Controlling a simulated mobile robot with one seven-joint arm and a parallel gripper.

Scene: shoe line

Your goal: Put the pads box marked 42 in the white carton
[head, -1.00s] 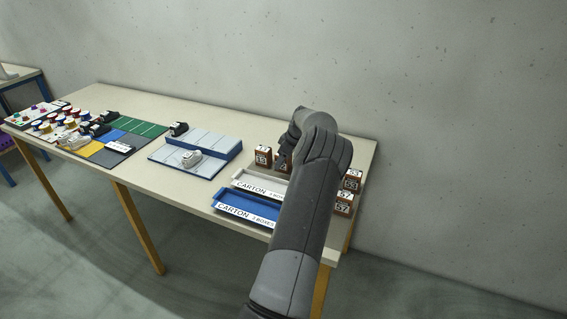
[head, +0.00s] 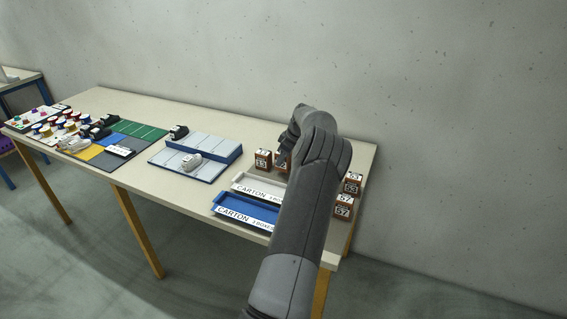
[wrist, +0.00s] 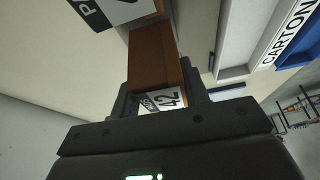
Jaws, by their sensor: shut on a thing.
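My gripper (wrist: 158,100) is shut on a brown pads box (wrist: 153,52) whose white label reads 42, seen upside down close between the fingers in the wrist view. In the head view the gripper (head: 287,152) is at the back right of the table, partly hidden by my arm, with part of the box (head: 279,163) showing beside it. Whether the box is clear of the table I cannot tell. The white carton (head: 239,187), a shallow tray, lies in front of the gripper; its right end is behind my arm. Its edge also shows in the wrist view (wrist: 232,73).
A blue carton (head: 232,213) lies in front of the white one. Another brown box (head: 262,159) stands just left of the gripper. Several more boxes (head: 343,206) stand at the right edge. A blue-edged grey rack (head: 200,158) with a shoe is further left.

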